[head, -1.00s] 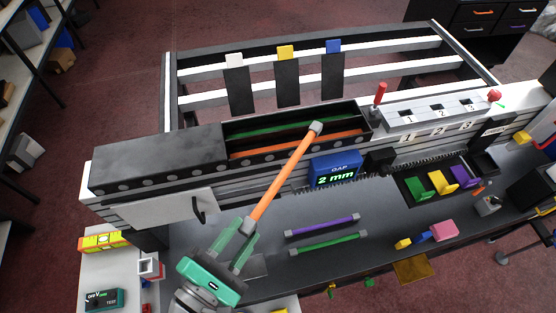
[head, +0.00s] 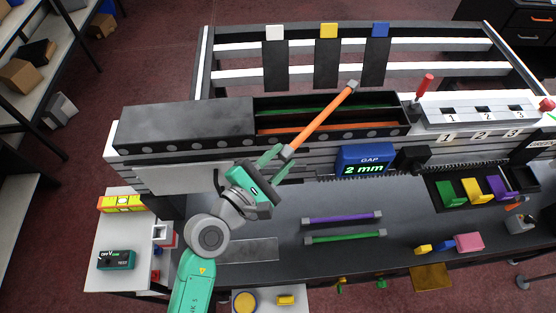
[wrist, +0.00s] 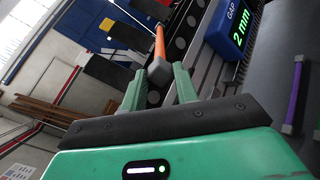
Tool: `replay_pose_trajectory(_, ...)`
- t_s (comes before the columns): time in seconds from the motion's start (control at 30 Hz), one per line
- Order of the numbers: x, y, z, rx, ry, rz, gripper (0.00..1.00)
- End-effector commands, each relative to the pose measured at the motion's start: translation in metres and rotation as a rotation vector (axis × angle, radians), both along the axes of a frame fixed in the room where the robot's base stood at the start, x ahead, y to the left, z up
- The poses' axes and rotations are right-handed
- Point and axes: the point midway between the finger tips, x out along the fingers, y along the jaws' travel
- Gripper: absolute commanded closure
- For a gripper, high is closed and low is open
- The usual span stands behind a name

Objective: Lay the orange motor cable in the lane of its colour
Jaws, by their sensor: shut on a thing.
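The orange motor cable (head: 318,122) is a stiff orange length with grey ends. My gripper (head: 277,157) is shut on its lower grey end, in front of the trough. The cable slants up to the right across the open trough (head: 408,112), its far end over the trough's back edge. In the wrist view the cable (wrist: 159,42) points away from my gripper (wrist: 158,82), its grey end between the fingers. Inside the trough, a green strip (head: 300,111) runs at the back and an orange lane (head: 280,130) in front, partly hidden by the cable.
A black cover (head: 185,128) closes the trough's left part. A blue gap display (head: 362,160) reading 2 mm stands in front. Purple (head: 342,218) and green (head: 345,237) cables lie on the table. White, yellow and blue-topped plates (head: 326,62) stand behind the trough.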

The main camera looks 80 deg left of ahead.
Motion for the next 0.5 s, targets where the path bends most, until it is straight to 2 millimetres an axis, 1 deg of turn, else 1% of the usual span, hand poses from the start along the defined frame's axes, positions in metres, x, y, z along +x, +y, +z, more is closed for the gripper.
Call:
replay_pose_trajectory(0.17,0.0,-0.0001,0.0015,0.001,-0.001,0.0,1.0)
replay_pose_trajectory(0.27,0.0,-0.0002,-0.0015,0.001,-0.001,0.0,1.0)
replay_pose_trajectory(0.3,0.0,-0.0001,-0.0023,0.001,-0.001,0.0,0.68)
replay_pose_trajectory(0.37,-0.0001,-0.0001,-0.0014,0.001,-0.001,0.0,0.57)
replay_pose_trajectory(0.4,-0.0001,-0.0001,-0.0014,0.001,-0.001,0.0,0.49)
replay_pose_trajectory(0.5,-0.0002,-0.0001,-0.0013,0.001,-0.001,0.0,0.49)
